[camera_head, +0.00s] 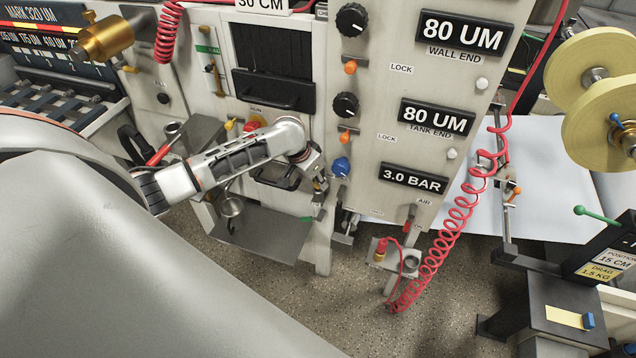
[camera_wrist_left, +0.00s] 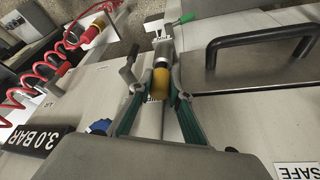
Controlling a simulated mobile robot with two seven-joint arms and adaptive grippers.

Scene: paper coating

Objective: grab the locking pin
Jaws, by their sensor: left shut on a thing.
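The locking pin (camera_wrist_left: 161,84) appears to be the small part with a yellow end and a metal body in the left wrist view. It sits between the green-padded fingers of my left gripper (camera_wrist_left: 158,74), which is shut on it. In the head view my left gripper (camera_head: 321,183) is low at the machine's front panel, just left of a blue knob (camera_head: 341,166). The pin is too small and too covered to make out there. Whether the pin is still seated in the panel cannot be told. My right gripper is not in view.
A black handle (camera_wrist_left: 262,42) is close to the left gripper. A red coiled hose (camera_head: 462,205) hangs right of the 3.0 BAR plate (camera_head: 413,179). A grey shelf (camera_head: 255,235) juts out below the arm. Knobs and LOCK levers line the panel above.

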